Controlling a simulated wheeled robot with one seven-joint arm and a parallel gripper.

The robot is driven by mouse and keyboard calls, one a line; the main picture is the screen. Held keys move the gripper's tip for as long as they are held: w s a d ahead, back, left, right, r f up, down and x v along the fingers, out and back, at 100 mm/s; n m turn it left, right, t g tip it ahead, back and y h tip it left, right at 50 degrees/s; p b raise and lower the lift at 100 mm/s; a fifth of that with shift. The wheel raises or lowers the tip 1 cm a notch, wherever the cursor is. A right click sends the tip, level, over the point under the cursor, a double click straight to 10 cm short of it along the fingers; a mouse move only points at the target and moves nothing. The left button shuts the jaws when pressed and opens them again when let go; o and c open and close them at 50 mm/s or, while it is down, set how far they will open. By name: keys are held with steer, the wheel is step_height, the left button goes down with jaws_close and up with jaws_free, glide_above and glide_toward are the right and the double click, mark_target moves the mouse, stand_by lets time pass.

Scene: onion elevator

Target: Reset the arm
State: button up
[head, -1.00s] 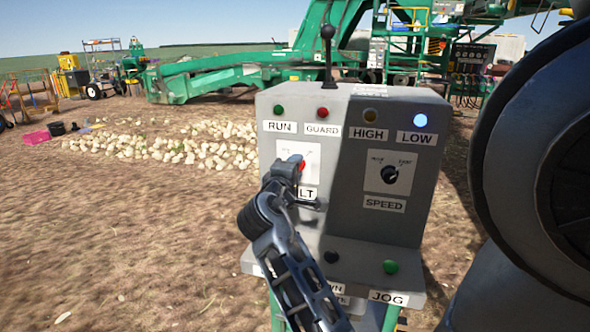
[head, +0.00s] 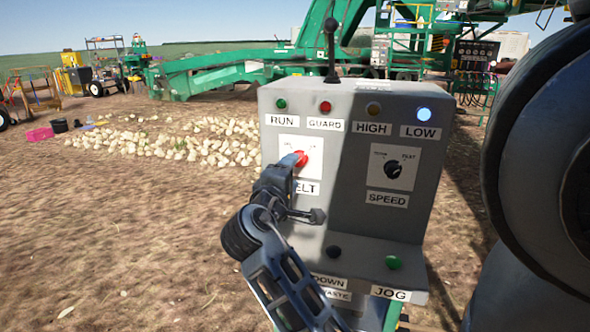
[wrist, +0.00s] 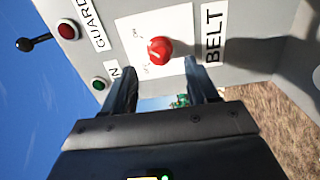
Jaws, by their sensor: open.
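My gripper (head: 292,172) is in front of the left face of the grey control box (head: 350,112), at the belt panel. In the wrist view my gripper (wrist: 160,80) shows two dark fingers spread apart with nothing between them. The red belt knob (wrist: 160,51) lies just beyond the fingertips on its white plate, and I see a gap around it. The red knob also shows in the head view (head: 301,158). My arm comes up from the bottom of the head view and covers part of the BELT label (head: 306,190).
The speed knob (head: 392,169) is on the right half of the box. A black-knobbed lever (head: 331,50) stands on top. A green button (head: 393,262) and a dark button (head: 334,252) sit on the lower ledge. Onions (head: 190,142) lie on the ground behind left.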

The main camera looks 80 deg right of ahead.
steer(key=shift+w+a, duration=0.1)
steer(key=shift+a, duration=0.7)
steer(key=w+a+f+n+t+y, duration=0.1)
steer(key=a+f+n+t+y, duration=0.3)
steer(key=a+f+t, duration=0.55)
steer(key=w+a+f+n+t+y, duration=0.3)
steer(key=a+f+y, duration=0.35)
steer(key=a, duration=0.55)
steer(key=s+a+r+m+t+y, duration=0.2)
steer(key=s+a+y, duration=0.1)
steer(key=s+a, duration=0.5)
steer(key=s+a+r+m+t+y, duration=0.2)
steer(key=s+a+m+y, duration=0.1)
steer(key=s+a, duration=0.4)
steer(key=shift+s+a+r+m+y, duration=0.15)
steer(key=shift+s+a+m+y, duration=0.25)
steer(key=shift+y, duration=0.35)
steer(key=shift+c, duration=0.2)
